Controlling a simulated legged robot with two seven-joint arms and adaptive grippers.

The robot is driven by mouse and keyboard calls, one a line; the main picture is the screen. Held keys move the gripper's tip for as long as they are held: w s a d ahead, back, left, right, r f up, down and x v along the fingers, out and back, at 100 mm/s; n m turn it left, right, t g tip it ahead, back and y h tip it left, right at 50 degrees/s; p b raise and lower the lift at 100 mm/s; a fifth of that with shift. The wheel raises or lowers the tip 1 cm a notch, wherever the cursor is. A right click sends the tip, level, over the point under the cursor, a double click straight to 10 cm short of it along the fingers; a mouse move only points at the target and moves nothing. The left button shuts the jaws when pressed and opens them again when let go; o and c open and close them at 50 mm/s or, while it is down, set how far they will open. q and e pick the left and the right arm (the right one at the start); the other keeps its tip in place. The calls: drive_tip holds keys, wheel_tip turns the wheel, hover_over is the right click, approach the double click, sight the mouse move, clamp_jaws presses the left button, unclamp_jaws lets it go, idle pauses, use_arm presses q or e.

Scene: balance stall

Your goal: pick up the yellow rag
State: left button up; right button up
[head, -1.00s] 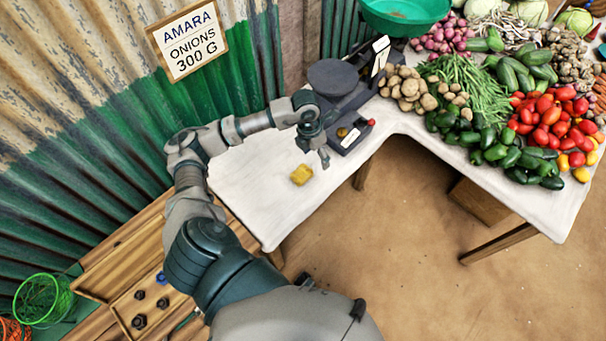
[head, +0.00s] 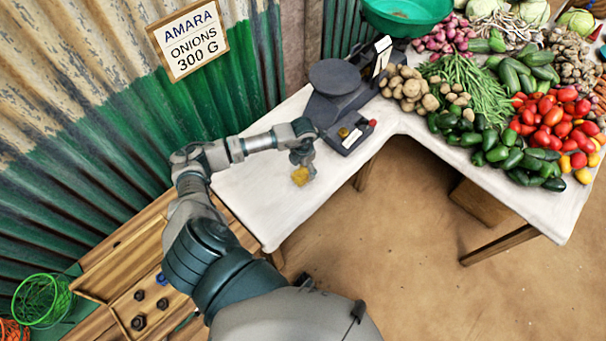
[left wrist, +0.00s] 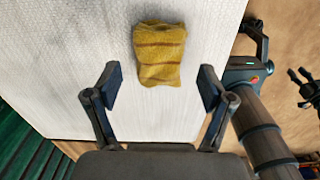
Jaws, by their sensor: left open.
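The yellow rag (head: 300,176) lies on the white-covered table (head: 245,200), partly hidden by my left gripper in the head view. In the left wrist view the rag (left wrist: 160,54) is a folded yellow cloth with brown stripes, lying flat on the white cover. My left gripper (head: 304,170) is over the rag, pointing down. In the left wrist view its two fingers (left wrist: 160,88) are spread wide, with the rag ahead of and between their line, not gripped.
A dark balance scale (head: 338,100) stands on the table just behind my left gripper. Potatoes (head: 410,90), green beans (head: 468,90), dark green peppers (head: 490,140) and tomatoes (head: 545,115) lie to the right. A wooden tray (head: 150,305) with dark weights is at lower left.

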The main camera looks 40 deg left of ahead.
sight(303, 171)
use_arm(q)
wheel_tip(303, 171, down, 4)
drive_tip(key=shift+a, duration=0.1)
drive_tip(key=shift+c, duration=0.2)
drive_tip(key=c, duration=1.1)
drive_tip(key=shift+r, duration=0.15)
drive_tip(key=shift+w+r, duration=0.1)
drive_tip(key=shift+r, duration=1.5)
drive_tip(key=s+d+r, duration=0.1)
drive_tip(key=s+d, duration=0.3)
drive_tip(key=d, duration=0.3)
drive_tip(key=s+d, duration=0.4)
drive_tip(key=d, duration=0.3)
drive_tip(key=shift+r, duration=0.35)
